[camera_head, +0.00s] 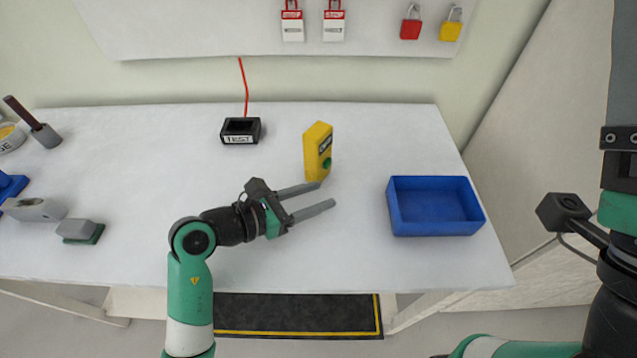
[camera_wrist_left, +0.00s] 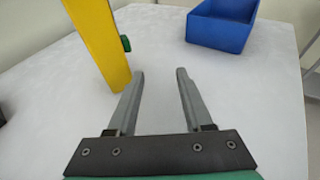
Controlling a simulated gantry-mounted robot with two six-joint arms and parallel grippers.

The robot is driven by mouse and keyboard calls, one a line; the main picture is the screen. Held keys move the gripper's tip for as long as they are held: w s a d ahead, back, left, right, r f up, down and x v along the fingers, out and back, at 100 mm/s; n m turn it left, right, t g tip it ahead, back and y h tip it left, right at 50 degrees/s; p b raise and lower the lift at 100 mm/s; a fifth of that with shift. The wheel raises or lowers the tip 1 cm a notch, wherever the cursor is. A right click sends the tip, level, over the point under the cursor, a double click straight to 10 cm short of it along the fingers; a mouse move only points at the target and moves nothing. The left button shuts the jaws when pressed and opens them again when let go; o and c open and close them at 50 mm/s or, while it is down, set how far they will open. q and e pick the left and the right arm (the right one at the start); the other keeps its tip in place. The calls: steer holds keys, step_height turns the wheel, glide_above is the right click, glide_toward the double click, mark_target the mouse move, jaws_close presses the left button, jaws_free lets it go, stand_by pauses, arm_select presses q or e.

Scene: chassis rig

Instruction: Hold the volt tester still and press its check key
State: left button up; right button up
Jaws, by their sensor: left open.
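The yellow volt tester (camera_head: 314,152) stands upright on the white table, with a dark display and a green key (camera_head: 326,163) on its right-facing side. In the left wrist view the tester (camera_wrist_left: 97,40) rises at the upper left, and its green key (camera_wrist_left: 126,43) sticks out to the right. My left gripper (camera_head: 328,195) is open and empty, just in front of the tester's base. In the left wrist view its fingers (camera_wrist_left: 160,73) point forward to the right of the tester, with clear table between them. My right gripper is not visible; only part of that arm shows at the right edge.
A black TEST holder (camera_head: 240,130) with a red cord stands left of the tester. A blue bin (camera_head: 436,227) is on the right. Grey blocks (camera_head: 36,209) and a brush-like tool (camera_head: 45,134) lie far left. Padlocks (camera_head: 411,29) hang on the back board.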

arm_select(q)
jaws_close()
steer(key=o, duration=0.9)
jaws_free()
